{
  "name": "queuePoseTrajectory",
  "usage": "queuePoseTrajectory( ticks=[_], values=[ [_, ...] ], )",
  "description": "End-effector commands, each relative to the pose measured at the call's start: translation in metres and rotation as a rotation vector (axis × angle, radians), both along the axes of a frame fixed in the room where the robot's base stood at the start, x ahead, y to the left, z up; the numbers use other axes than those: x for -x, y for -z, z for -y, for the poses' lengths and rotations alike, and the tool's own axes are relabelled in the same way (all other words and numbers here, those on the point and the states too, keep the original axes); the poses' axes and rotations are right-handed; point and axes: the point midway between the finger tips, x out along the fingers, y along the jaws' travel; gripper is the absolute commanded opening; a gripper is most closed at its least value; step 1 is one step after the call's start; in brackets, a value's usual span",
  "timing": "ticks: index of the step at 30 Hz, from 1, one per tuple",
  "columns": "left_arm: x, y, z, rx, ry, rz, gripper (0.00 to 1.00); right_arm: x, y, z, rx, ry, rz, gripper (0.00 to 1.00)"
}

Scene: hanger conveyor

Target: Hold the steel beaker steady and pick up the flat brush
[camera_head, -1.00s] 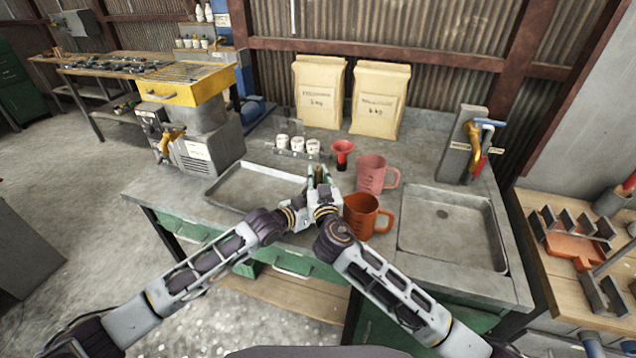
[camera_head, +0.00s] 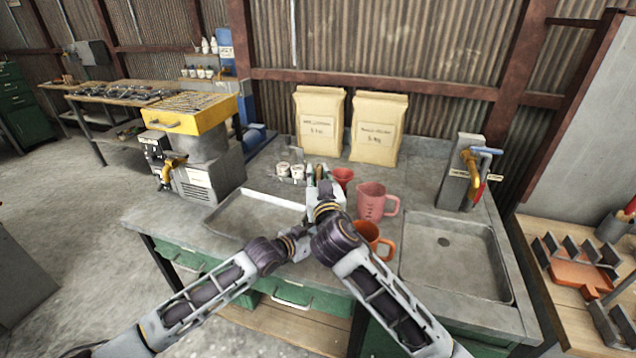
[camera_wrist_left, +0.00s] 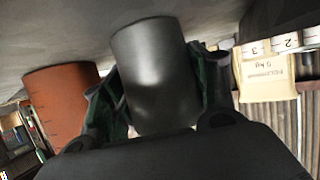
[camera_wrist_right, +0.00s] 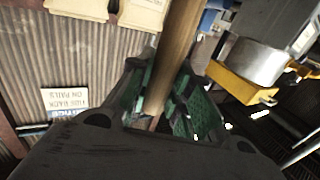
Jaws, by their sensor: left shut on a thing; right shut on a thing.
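The steel beaker (camera_wrist_left: 158,75) is a plain grey cylinder in the left wrist view. My left gripper (camera_wrist_left: 165,95) is shut around its sides. In the head view the beaker and the left fingers are hidden behind my right arm. The flat brush shows its wooden handle (camera_wrist_right: 176,50) in the right wrist view. My right gripper (camera_wrist_right: 163,92) is shut on this handle. In the head view my right gripper (camera_head: 322,186) is above the bench, behind the left wrist. I cannot make out the bristles.
An orange jug (camera_head: 368,236), a pink jug (camera_head: 372,203) and a red funnel (camera_head: 343,177) stand close on the right. A shallow metal tray (camera_head: 224,210) lies left, a sink (camera_head: 455,262) right. White cups (camera_head: 283,169) and two paper sacks (camera_head: 377,128) stand behind.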

Motion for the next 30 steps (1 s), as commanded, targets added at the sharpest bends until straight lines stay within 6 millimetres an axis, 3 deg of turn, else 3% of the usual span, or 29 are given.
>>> queuePoseTrajectory(
  ticks=[10,11,17,30],
  values=[
    [0.0,-0.0001,0.0,0.0,0.0,0.0,0.27,0.0,0.0,0.0,0.0,0.0,0.0,0.0],
    [0.0,-0.0001,0.0001,0.0,0.0,0.0,0.6,-0.0001,0.0,0.0,0.0,0.0,0.0,0.0],
    [0.0,-0.0001,0.0001,0.0,0.0,0.0,0.84,-0.0001,0.0001,0.0,0.0,0.0,0.0,0.0],
    [0.0009,-0.0004,-0.001,0.0,0.0,0.0,0.84,-0.0001,0.0002,0.0,0.0,0.0,0.0,0.0]
  ],
)
